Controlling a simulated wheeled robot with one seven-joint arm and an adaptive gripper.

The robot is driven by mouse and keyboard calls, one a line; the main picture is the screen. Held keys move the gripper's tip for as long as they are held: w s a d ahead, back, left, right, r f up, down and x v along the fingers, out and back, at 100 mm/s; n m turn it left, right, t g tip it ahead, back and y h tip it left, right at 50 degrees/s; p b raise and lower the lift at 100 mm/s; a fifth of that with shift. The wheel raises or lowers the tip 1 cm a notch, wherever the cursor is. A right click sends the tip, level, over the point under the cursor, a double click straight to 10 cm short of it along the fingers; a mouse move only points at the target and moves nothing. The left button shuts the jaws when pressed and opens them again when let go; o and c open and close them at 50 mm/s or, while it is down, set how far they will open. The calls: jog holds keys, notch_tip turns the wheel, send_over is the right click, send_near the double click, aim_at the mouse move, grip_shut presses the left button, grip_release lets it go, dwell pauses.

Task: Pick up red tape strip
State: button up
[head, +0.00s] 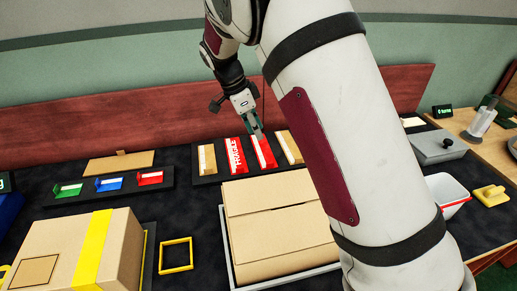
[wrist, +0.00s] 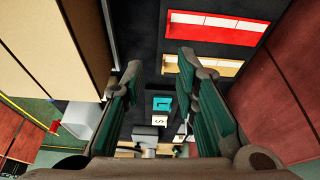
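Two red tape strips lie on a dark tray (head: 206,177) between two tan strips. The left red strip (head: 236,156) is marked FRAGILE. The right red strip (head: 265,154) has a white part and lies just below my gripper (head: 256,132). In the wrist view a red strip with a white band (wrist: 215,29) lies at the upper right, beside a tan strip (wrist: 215,65). My gripper (wrist: 155,75) is open, its teal-padded fingers apart with no strip between them. It is tilted over the tray's far side; whether it touches a strip cannot be told.
A taped carton (head: 75,250) is at the lower left. A red backboard (head: 100,135) rises behind the tray. A dark rack with coloured pieces (head: 110,185) lies to the left.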

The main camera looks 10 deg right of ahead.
notch_tip(320, 180, down, 2)
jog(key=w, duration=0.1)
send_near(269, 160)
jog(key=shift+m+h, duration=0.3)
jog(key=shift+m, duration=0.1)
jog(key=s, duration=0.1)
jog(key=s+f, duration=0.1)
jog(key=s, duration=0.2)
jog(key=shift+d+f, duration=0.25)
jog(key=x, duration=0.4)
jog(key=shift+w+f, duration=0.15)
jog(key=shift+f, duration=0.2)
grip_shut()
